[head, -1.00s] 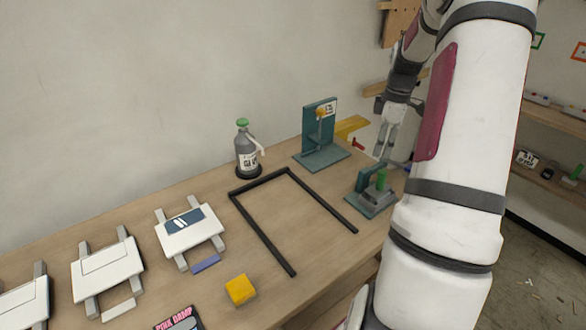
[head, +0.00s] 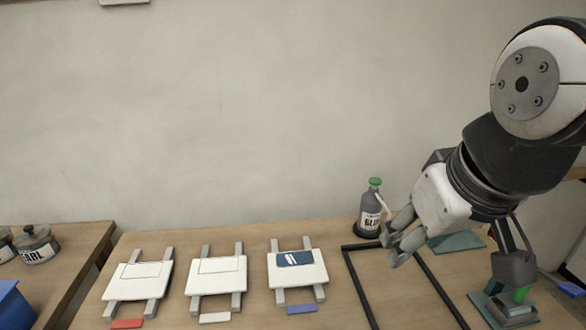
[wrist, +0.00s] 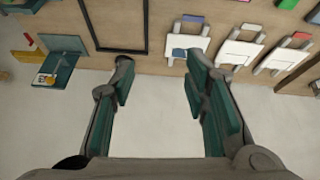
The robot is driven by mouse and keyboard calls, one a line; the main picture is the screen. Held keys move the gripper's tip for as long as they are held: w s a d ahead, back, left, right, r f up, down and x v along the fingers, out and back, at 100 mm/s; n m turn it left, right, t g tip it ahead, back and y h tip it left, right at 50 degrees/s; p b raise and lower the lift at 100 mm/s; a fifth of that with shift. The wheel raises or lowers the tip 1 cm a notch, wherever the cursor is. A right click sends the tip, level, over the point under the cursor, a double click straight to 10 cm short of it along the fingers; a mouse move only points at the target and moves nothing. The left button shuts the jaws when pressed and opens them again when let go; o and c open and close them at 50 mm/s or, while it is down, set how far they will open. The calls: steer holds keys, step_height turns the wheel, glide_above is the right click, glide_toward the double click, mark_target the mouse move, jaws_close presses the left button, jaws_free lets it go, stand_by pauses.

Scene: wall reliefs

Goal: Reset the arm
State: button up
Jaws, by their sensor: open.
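My gripper (head: 402,240) is open and empty in the head view, above the right part of the table (head: 330,232) near the wall. In the wrist view my gripper (wrist: 158,80) shows its two green-padded fingers spread apart with only pale wall between them. My arm comes in from the right in the head view and hides part of the table's right end.
A glue bottle (head: 371,212) stands just left of my gripper. A black frame (head: 358,290) lies below it. Several white boards (head: 216,277) on grey rails stand to the left. A green device (head: 503,308) is at right.

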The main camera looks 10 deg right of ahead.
steer(key=shift+s+a+f+m, duration=0.2)
steer(key=shift+s+a, duration=0.2)
steer(key=shift+s, duration=0.15)
steer(key=shift+s+a+f+m, duration=0.1)
steer(key=shift+s+a+f, duration=0.05)
steer(key=shift+s+a, duration=0.35)
steer(key=shift+d, duration=0.1)
stand_by(0.5)
